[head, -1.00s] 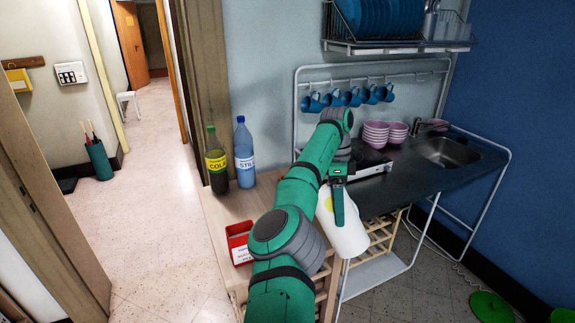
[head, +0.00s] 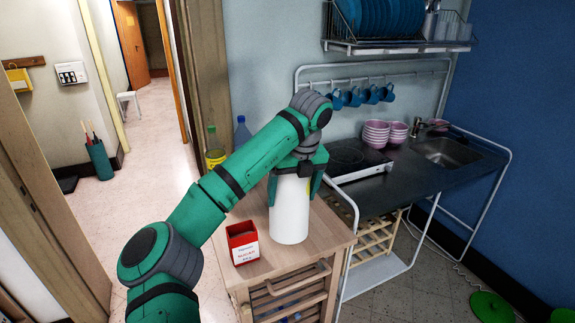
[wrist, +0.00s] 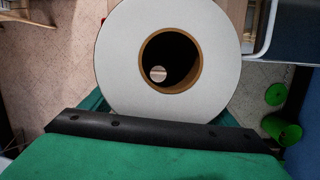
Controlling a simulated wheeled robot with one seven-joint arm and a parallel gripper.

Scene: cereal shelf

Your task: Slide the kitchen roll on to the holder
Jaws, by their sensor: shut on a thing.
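The white kitchen roll (head: 290,212) stands upright in my gripper (head: 294,184), over the top of the wooden cart (head: 329,240). My gripper is shut on it near its upper end, with a finger on either side. I cannot tell whether the roll's lower end touches the cart. In the wrist view the roll (wrist: 118,60) shows end-on, with a brown cardboard core around a dark bore. A small pale round spot shows deep in the bore; I cannot tell whether it is the holder or the far opening. The holder is not otherwise visible.
A red box (head: 243,245) with a white label stands on the cart left of the roll. The counter with hob (head: 350,158), pink bowls (head: 377,134) and sink is to the right.

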